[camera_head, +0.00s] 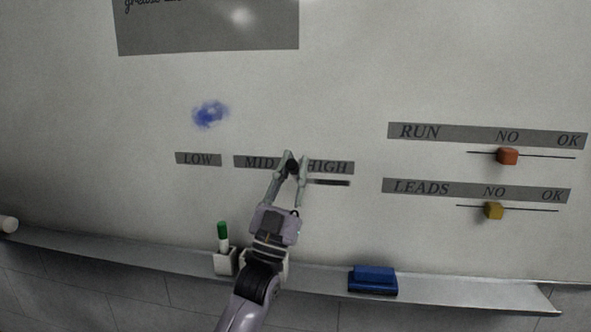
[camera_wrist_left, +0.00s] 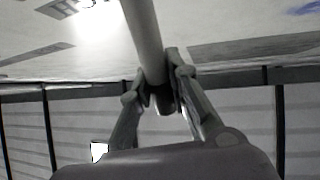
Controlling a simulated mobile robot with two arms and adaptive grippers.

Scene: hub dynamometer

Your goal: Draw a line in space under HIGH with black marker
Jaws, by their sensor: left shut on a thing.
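My left gripper (camera_head: 291,163) is raised in front of the whiteboard, between the MID label (camera_head: 257,162) and the HIGH label (camera_head: 336,167), covering part of both. It is shut on the black marker (camera_head: 292,167), seen nearly end-on from the head. In the left wrist view the marker (camera_wrist_left: 146,38) runs up from between the fingertips (camera_wrist_left: 158,88) toward the board. Whether its tip touches the board cannot be told. A short dark horizontal stroke (camera_head: 328,182) lies on the board just under HIGH, right of the gripper. My right gripper is not in view.
The LOW label (camera_head: 198,159) and a blue smudge (camera_head: 210,114) are at left. RUN and LEADS sliders with an orange knob (camera_head: 507,156) and a yellow knob (camera_head: 494,211) are at right. The ledge (camera_head: 450,289) below holds a green-capped marker (camera_head: 223,236) and a blue eraser (camera_head: 373,281).

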